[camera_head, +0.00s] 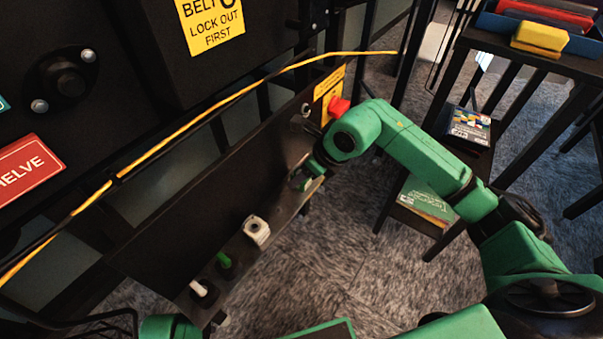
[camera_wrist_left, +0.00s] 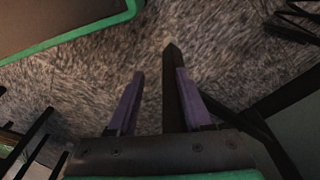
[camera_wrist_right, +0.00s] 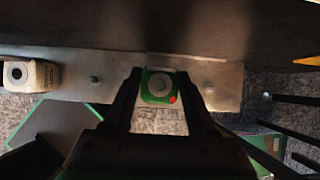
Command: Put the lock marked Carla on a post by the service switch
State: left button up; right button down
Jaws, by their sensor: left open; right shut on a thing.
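My right gripper (camera_wrist_right: 157,92) is shut on a green lock-like block (camera_wrist_right: 153,97) with a round grey centre and a red dot; no name can be read on it. It is over a narrow grey ledge (camera_wrist_right: 118,66), between two short metal posts, one to the left (camera_wrist_right: 95,79) and one to the right (camera_wrist_right: 208,88). I cannot tell whether the block touches the ledge. In the head view the right gripper (camera_head: 308,178) largely hides it. My left gripper (camera_wrist_left: 160,80) is open and empty above the carpet. I cannot tell which control is the service switch.
A red button (camera_head: 338,107) is beyond my right gripper. A yellow-black cable (camera_head: 200,112) crosses the panel. A stand with a blue tray (camera_head: 490,25) is far right.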

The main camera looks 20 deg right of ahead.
jog(key=shift+c, duration=0.6)
grip_release()
jog(key=shift+f, duration=0.1)
